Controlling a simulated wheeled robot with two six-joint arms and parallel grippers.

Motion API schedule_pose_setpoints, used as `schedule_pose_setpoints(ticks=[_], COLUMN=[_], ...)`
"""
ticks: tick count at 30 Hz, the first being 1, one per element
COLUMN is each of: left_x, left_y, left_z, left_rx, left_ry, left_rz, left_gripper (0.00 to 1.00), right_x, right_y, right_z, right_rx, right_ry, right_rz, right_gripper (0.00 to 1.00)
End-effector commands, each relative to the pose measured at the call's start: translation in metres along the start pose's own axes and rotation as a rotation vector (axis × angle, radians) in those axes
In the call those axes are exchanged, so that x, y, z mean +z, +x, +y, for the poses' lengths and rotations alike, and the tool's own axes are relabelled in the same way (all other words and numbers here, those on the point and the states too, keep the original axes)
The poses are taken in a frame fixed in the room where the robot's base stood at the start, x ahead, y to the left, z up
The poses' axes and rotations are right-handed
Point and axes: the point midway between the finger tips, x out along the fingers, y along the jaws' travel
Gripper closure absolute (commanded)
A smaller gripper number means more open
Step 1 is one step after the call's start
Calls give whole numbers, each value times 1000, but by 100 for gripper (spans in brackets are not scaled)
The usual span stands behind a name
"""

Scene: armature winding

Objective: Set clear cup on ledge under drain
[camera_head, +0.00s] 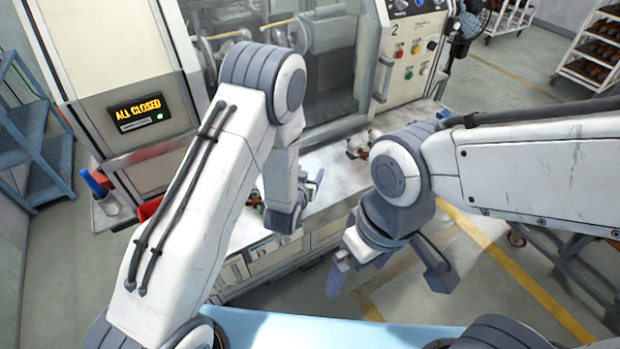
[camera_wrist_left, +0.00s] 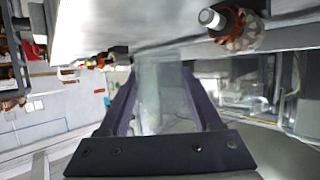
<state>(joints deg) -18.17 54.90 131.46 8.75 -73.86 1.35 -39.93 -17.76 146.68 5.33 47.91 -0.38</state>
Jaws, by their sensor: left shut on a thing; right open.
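In the left wrist view the clear cup (camera_wrist_left: 160,98) stands between the two purple fingers of my left gripper (camera_wrist_left: 160,78), which is shut on it. In the head view my left gripper (camera_head: 297,195) is at the pale worktop (camera_head: 335,172) in front of the machine; the cup cannot be made out there behind my arm. My right gripper (camera_head: 390,275) is open and empty, in front of the worktop's edge and over the floor. I cannot make out the drain or tell which surface is the ledge under it.
A copper-wound armature (camera_wrist_left: 236,28) is close to the cup, at the upper right in the left wrist view. The machine (camera_head: 330,70) with its glass front and button panel (camera_head: 412,55) stands behind the worktop. A cabinet sign reads "ALL CLOSED" (camera_head: 138,108). A blue rack (camera_head: 35,150) stands left.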

Motion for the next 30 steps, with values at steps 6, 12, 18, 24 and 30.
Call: schedule_pose_setpoints(ticks=[6, 12, 18, 24, 30], left_x=[23, 35, 35, 38, 38], left_y=[9, 14, 14, 15, 15], left_z=[0, 0, 0, 0, 0], left_rx=[-1, 0, -1, -1, -1], left_ry=[0, 0, 0, 0, 0], left_rz=[-5, -2, -1, -1, -1], left_gripper=[96, 96, 96, 27, 4], right_x=[-1, -1, -1, -1, -1], right_y=[-14, -18, -17, -13, -14], right_z=[-1, -1, -1, -1, -1], right_rx=[0, 0, 0, 0, 0], right_ry=[-2, -2, -2, -1, -1], right_rz=[0, 0, 0, 0, 0], right_gripper=[0, 0, 0, 0, 0])
